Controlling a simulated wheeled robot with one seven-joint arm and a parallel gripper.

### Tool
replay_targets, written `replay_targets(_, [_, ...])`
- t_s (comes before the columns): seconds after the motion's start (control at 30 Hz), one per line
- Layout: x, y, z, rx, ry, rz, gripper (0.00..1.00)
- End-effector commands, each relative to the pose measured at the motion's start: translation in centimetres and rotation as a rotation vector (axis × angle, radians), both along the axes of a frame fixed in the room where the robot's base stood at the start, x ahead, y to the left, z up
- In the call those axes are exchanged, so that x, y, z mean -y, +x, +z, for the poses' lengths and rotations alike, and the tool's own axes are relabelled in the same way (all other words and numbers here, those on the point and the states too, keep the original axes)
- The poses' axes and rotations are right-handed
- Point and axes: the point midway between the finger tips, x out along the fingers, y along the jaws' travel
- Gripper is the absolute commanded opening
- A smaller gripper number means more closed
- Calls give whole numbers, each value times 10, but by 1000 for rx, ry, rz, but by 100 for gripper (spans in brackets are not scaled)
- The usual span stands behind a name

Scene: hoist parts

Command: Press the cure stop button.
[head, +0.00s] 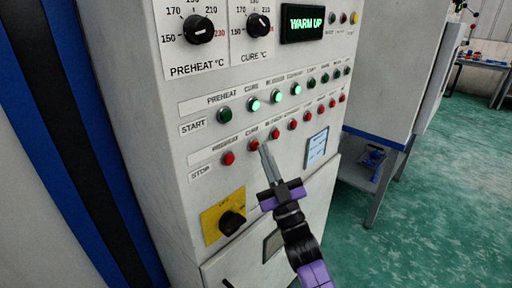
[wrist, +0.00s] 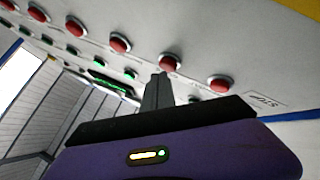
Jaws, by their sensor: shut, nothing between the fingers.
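The cure stop button (head: 254,145) is a red round button, second from the left in the panel's STOP row, under the label CURE. In the wrist view the cure stop button (wrist: 170,62) is just beyond my fingertips. My gripper (head: 265,149) is shut and empty, its narrow tips pointing at the panel just right of and slightly below that button in the head view. In the wrist view my gripper (wrist: 161,77) partly overlaps the area beside the button's edge. I cannot tell whether the tips touch it.
The preheat stop button (head: 228,158) and the third stop button (head: 273,134) flank it closely. Above is the START row, with the cure start button (head: 253,104) lit green. A yellow-plated knob (head: 231,222) sits below.

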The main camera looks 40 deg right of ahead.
Motion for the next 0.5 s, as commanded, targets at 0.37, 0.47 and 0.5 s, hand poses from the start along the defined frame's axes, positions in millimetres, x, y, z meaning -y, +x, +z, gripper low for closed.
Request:
replay_targets(0.37, [0, 3, 0, 1, 0, 0, 0])
replay_targets(0.47, [0, 5, 0, 1, 0, 0, 0])
replay_targets(0.5, [0, 5, 0, 1, 0, 0, 0])
